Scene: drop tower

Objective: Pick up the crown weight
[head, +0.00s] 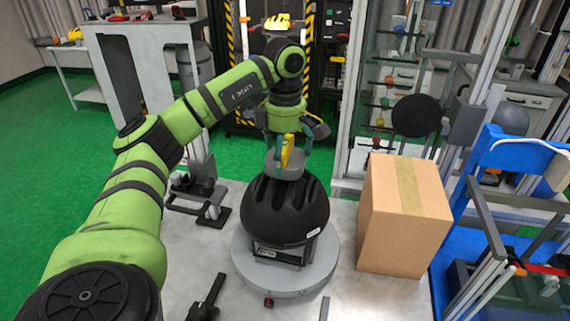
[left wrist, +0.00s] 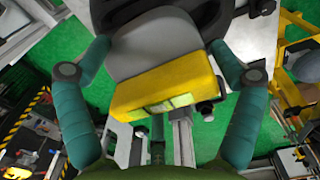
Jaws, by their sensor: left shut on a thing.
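The crown weight looks like a grey rounded piece (head: 285,167) with a yellow block on top. In the left wrist view the weight's yellow block (left wrist: 165,90) fills the space between my teal fingers. My left gripper (head: 290,147) points down and is shut on the weight. The weight shows at the top of a black ribbed helmet (head: 288,212); I cannot tell whether it touches it. The helmet sits on a dark stand on a round grey base (head: 285,280). My right gripper is not in view.
A cardboard box (head: 403,215) stands on the pale table right of the helmet. A blue frame (head: 505,150) with metal bars is at the far right. Small black clamps (head: 212,213) lie left of the helmet. A glass-and-metal tower (head: 400,90) stands behind.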

